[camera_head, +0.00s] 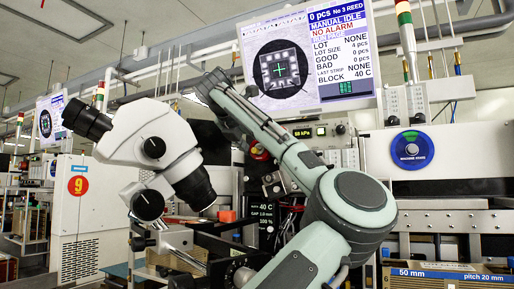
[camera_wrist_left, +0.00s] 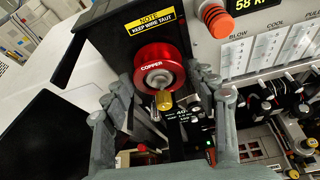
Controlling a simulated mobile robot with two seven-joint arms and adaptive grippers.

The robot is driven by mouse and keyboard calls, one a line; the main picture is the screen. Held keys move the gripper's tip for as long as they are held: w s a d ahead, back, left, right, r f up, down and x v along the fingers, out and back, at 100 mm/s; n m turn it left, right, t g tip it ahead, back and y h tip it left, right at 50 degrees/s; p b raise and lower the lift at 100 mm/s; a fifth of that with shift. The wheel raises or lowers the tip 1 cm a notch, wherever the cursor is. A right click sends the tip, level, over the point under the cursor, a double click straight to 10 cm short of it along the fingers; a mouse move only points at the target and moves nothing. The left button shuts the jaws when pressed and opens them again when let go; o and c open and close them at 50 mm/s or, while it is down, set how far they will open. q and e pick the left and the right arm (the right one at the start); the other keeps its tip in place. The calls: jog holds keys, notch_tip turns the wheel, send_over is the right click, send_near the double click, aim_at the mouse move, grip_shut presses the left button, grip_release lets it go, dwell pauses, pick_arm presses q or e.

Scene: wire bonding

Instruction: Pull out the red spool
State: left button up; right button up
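The red spool (camera_wrist_left: 160,66), marked COPPER, has a silver hub and sits on the front of a dark panel in the left wrist view. A brass knob (camera_wrist_left: 164,100) shows just below its hub. My left gripper (camera_wrist_left: 158,91) is open, its fingers spread to the left and right of the spool's lower part. Nothing is clasped; I cannot tell whether any finger touches the spool. In the head view, a small red part (camera_head: 259,152) shows behind my left arm and may be the spool; most of that spot is hidden. My right gripper is not in view.
A white microscope (camera_head: 150,140) stands left of my arm in the head view. A yellow "keep wire taut" label (camera_wrist_left: 156,20) is above the spool. A red-orange button (camera_wrist_left: 217,18) and a white control panel (camera_wrist_left: 265,45) lie to its right. A monitor (camera_head: 305,60) hangs above.

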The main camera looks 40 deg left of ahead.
pick_arm(q)
jog(key=c, duration=0.7)
jog(key=shift+s+d+b, duration=0.1)
jog(key=shift+s+d, duration=0.25)
jog(key=shift+s, duration=0.7)
jog(key=shift+s+d+b, duration=0.1)
jog(key=shift+s+d, duration=0.2)
jog(key=shift+s, duration=0.75)
jog(key=shift+s+d+b, duration=0.1)
jog(key=shift+s+d, duration=0.25)
jog(key=shift+s, duration=0.7)
